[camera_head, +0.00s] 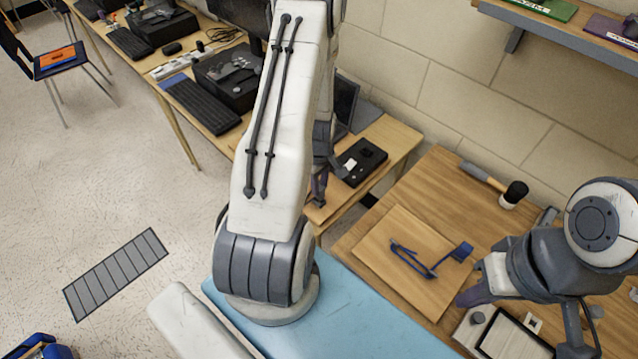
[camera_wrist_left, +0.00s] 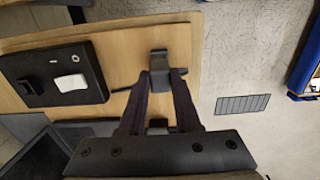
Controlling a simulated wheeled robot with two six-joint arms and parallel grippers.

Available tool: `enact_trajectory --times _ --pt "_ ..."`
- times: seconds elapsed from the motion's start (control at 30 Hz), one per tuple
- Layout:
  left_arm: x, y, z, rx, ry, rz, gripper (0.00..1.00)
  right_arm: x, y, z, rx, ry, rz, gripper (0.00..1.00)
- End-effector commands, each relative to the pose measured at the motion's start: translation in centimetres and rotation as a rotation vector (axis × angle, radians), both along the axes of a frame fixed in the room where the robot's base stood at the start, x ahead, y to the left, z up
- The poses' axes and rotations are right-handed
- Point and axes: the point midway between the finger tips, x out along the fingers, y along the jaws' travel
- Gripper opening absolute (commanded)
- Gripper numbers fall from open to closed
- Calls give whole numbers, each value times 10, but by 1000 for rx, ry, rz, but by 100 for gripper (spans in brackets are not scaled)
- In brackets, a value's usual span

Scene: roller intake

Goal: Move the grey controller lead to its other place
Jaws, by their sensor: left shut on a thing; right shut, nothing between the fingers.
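My left gripper (camera_wrist_left: 160,82) is shut on a dark grey plug-like piece (camera_wrist_left: 159,62), which I take to be the grey controller lead. A short dark strand runs left from it towards a black box (camera_wrist_left: 75,75) carrying a white piece and a small black block. In the head view my left gripper (camera_head: 318,192) is at the wooden desk's front edge, beside the same black box (camera_head: 362,161); my arm hides part of it, and the lead is not clear there. My right gripper (camera_head: 474,293) is shut and empty, near the wooden board's lower right edge.
The wooden board (camera_head: 385,232) holds a blue tool (camera_head: 430,262). A hammer-like tool (camera_head: 495,185) lies behind it, and a white tray (camera_head: 510,342) is below my right arm. A blue surface (camera_head: 370,315) is in front.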

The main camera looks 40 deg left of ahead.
Motion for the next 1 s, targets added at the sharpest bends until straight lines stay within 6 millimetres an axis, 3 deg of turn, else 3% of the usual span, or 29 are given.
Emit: enact_trajectory --times 0.77,0.8,1.0 --pt "0 0 -21 0 -1 0 0 0 0 -16 0 0 0 0" --pt "0 0 -20 0 -1 0 39 0 0 -15 0 0 0 0" --pt "0 0 -20 0 -1 0 41 0 0 -15 0 0 0 0"
